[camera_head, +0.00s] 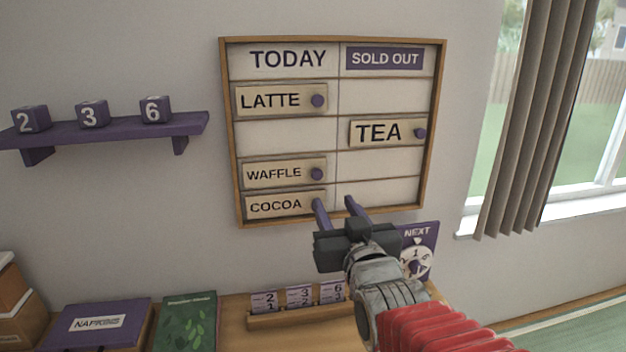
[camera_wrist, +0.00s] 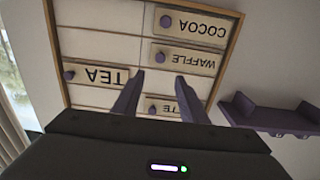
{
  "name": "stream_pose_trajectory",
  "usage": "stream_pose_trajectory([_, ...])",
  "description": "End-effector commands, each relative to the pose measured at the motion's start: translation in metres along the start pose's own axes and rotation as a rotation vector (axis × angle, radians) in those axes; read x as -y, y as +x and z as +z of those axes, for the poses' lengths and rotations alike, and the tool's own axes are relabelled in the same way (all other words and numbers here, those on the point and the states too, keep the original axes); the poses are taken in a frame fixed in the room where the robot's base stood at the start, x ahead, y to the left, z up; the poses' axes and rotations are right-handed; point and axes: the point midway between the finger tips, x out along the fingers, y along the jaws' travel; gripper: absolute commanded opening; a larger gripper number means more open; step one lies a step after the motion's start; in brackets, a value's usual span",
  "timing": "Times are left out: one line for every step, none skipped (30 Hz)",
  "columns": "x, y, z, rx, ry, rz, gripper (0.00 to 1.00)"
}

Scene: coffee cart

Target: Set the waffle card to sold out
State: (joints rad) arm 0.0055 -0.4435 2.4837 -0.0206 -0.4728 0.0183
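The waffle card (camera_head: 270,174) is a beige plate with a purple knob on its right end. It sits in the TODAY column of the wooden-framed menu board (camera_head: 385,177), between a blank space and the cocoa card. The SOLD OUT space to its right is bare. My gripper (camera_head: 335,203) is open and empty, its two purple fingers apart in front of the board's lower part. In the upside-down wrist view, the waffle card (camera_wrist: 188,60) shows, with its knob beyond the gap between my fingertips (camera_wrist: 159,77).
The latte card (camera_head: 272,100) and cocoa card (camera_head: 275,206) are in the TODAY column; my finger covers the cocoa knob. The tea card (camera_head: 380,132) is under SOLD OUT. A purple shelf (camera_head: 105,132) with number blocks is left. A NEXT dial (camera_head: 417,255) is behind my gripper.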

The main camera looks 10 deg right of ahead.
Motion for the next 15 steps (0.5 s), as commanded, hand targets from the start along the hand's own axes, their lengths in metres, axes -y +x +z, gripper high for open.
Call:
stream_pose_trajectory([0.0, 0.0, 0.0, 0.001, 0.0, 0.001, 0.39])
stream_pose_trajectory([-0.001, 0.0, 0.0, 0.001, 0.0, 0.001, 0.39])
stream_pose_trajectory([-0.001, 0.0, 0.0, 0.001, 0.0, 0.001, 0.39])
stream_pose_trajectory([-0.001, 0.0, 0.0, 0.002, 0.0, 0.001, 0.39])
stream_pose_trajectory([-0.001, 0.0, 0.0, 0.002, 0.0, 0.001, 0.39])
stream_pose_trajectory([-0.001, 0.0, 0.0, 0.002, 0.0, 0.001, 0.39])
stream_pose_trajectory([-0.001, 0.001, 0.001, 0.002, 0.0, 0.001, 0.39])
stream_pose_trajectory([-0.001, 0.001, 0.001, 0.003, 0.0, 0.001, 0.39])
stream_pose_trajectory([-0.001, 0.002, 0.001, 0.003, 0.0, 0.001, 0.39])
stream_pose_trajectory([-0.001, 0.003, 0.001, 0.003, 0.0, 0.001, 0.39])
stream_pose_trajectory([-0.001, 0.004, 0.001, 0.003, 0.0, 0.002, 0.39])
stream_pose_trajectory([-0.001, 0.006, 0.001, 0.003, 0.0, 0.002, 0.39])
stream_pose_trajectory([-0.001, 0.008, 0.001, 0.004, 0.0, 0.002, 0.39])
stream_pose_trajectory([-0.001, 0.01, 0.001, 0.004, 0.0, 0.002, 0.39])
stream_pose_trajectory([-0.001, 0.013, 0.001, 0.004, 0.0, 0.002, 0.39])
